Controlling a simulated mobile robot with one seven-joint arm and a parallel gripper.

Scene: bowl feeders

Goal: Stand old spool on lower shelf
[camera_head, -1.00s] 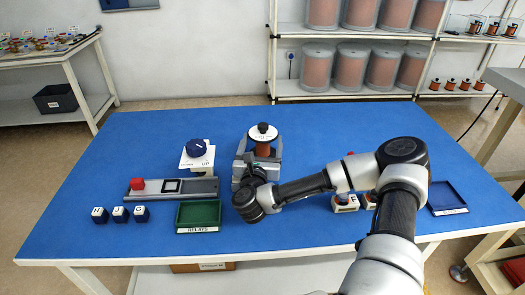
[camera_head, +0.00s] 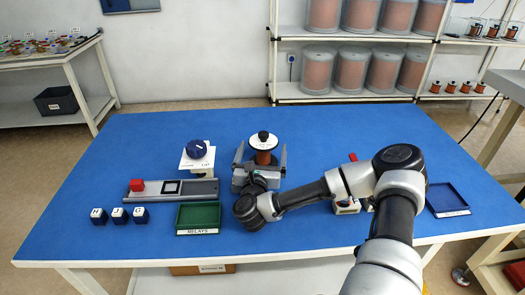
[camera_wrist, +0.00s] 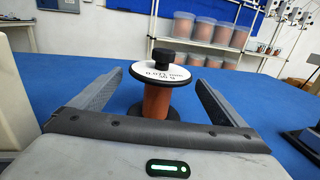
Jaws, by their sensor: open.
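The spool (camera_head: 264,157) has an orange-brown winding, a white labelled top disc and a black knob. It stands upright on the blue table in the head view. In the wrist view the spool (camera_wrist: 158,97) is between the two grey fingers. My gripper (camera_head: 262,154) is open, one finger on each side of the spool, with visible gaps in the wrist view. The white rack at the back has a lower shelf (camera_head: 345,96) bearing large clear canisters and, at its right part, several small spools (camera_head: 463,86). Its upper shelf (camera_head: 345,33) is partly out of frame.
A blue tray (camera_head: 447,199) lies at the right. The table behind the spool is clear.

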